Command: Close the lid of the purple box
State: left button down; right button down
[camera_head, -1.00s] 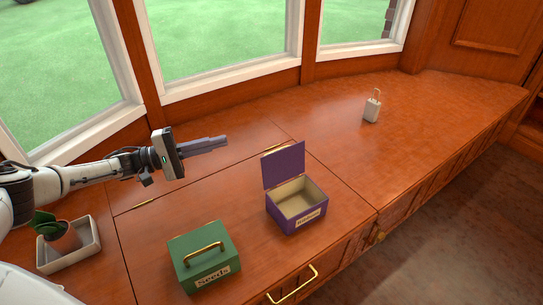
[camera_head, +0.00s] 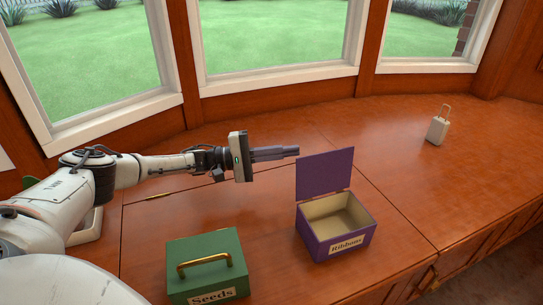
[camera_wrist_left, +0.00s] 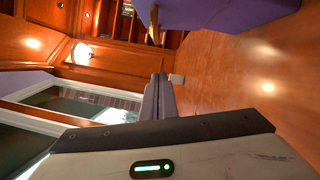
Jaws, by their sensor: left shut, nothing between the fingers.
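The purple box (camera_head: 336,241), labelled "Ribbons", stands on the wooden counter with its lid (camera_head: 324,173) raised upright at the back. Its beige inside is visible and looks empty. My left gripper (camera_head: 297,151) is shut and empty, its fingertips just left of the lid's upper left edge in the head view; I cannot tell whether they touch it. In the left wrist view the shut fingers (camera_wrist_left: 160,98) point away, and a purple surface (camera_wrist_left: 225,10), likely the box or its lid, shows at the top. My right gripper is not in view.
A closed green box (camera_head: 206,263) labelled "Seeds" stands left of the purple box. A pale padlock-shaped object (camera_head: 438,130) stands at the back right.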

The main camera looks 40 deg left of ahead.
aim_at(321, 170)
pick_arm(q)
jog(key=shift+d+r, duration=0.25)
jog(key=shift+d, duration=0.65)
jog(key=shift+d+r, duration=0.25)
jog(key=shift+d, duration=0.6)
jog(key=shift+d+r, duration=0.25)
jog(key=shift+d, duration=0.65)
